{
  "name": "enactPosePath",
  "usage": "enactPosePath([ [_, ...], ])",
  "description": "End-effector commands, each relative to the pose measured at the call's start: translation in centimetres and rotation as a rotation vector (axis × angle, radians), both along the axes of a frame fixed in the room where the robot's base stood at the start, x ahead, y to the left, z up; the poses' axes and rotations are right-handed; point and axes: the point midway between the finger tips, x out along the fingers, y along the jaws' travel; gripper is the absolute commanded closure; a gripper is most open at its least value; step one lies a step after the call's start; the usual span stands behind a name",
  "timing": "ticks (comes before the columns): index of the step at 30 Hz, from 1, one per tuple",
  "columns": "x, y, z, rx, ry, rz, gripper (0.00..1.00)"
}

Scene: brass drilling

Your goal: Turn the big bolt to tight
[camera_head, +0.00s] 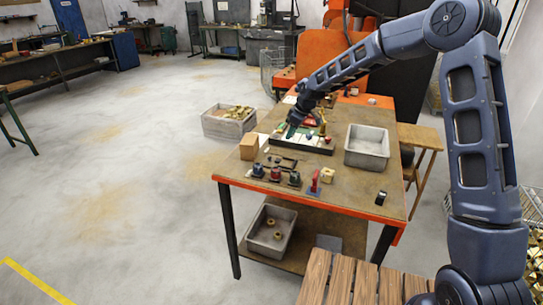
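My arm reaches over the workbench (335,189) from the right, and my gripper (290,131) is pointed down at the dark tray (316,148) at the bench's far left part. The tray holds small coloured pieces, among them a red one (327,140) and brass-coloured upright parts. My gripper is low over the tray's left half. Its fingers are too small and dark to show whether they are open or shut, or whether they touch anything. I cannot pick out the big bolt among the small parts; my gripper may hide it.
A grey metal bin (367,147) stands right of the tray. A wooden block (249,147) is at the left edge. Several small dark items and a red piece (314,182) lie in front. A crate of brass parts (229,121) stands behind left.

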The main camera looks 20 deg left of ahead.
Motion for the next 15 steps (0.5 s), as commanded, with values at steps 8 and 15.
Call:
enactPosePath([
  [8, -0.7, 4.5, -3.2, 0.031, 0.017, 0.079, 0.64],
  [15, -0.8, 5.4, -4.9, 0.034, 0.018, 0.084, 0.64],
])
